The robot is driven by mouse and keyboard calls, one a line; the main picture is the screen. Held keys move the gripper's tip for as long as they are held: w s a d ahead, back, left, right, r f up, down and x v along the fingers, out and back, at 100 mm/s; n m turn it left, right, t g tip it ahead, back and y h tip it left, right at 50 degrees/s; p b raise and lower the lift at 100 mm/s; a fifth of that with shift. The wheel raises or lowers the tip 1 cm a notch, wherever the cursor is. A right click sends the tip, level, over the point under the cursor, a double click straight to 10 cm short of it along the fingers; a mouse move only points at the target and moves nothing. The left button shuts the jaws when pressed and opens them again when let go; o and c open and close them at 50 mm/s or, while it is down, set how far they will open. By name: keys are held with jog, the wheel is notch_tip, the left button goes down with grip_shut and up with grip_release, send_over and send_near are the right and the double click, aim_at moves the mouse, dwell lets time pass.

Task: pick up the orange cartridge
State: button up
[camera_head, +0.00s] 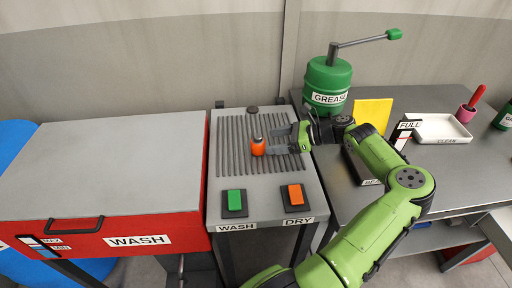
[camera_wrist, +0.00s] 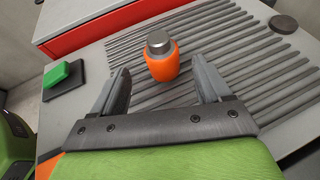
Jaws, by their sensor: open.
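The orange cartridge (camera_head: 258,147) stands upright on the ribbed grey rack (camera_head: 233,165) in the head view. In the wrist view the cartridge (camera_wrist: 161,64) has an orange body and a grey metal cap, and it stands just ahead of the fingertips. My gripper (camera_head: 279,143) comes in from the right in the head view. In the wrist view my gripper (camera_wrist: 164,80) is open, with one finger to each side of the cartridge's line. The fingers do not appear to touch it.
A green button (camera_head: 234,202) and an orange button (camera_head: 294,197) sit at the rack's front. A red WASH box (camera_head: 105,240) with a grey lid is on the left. A green GREASE can (camera_head: 328,82), a yellow panel (camera_head: 372,115) and a white CLEAN tray (camera_head: 441,129) stand on the right table.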

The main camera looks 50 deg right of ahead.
aim_at(252, 144)
jog(key=b+x, duration=0.2)
jog(key=x, duration=0.6)
jog(key=shift+w+a+f, duration=0.1)
jog(key=shift+w+f, duration=0.05)
jog(key=shift+w, duration=0.2)
jog(key=shift+s, duration=0.1)
jog(key=shift+c, duration=0.2)
jog(key=c, duration=1)
notch_tip(252, 144, up, 10)
jog(key=p, duration=0.3)
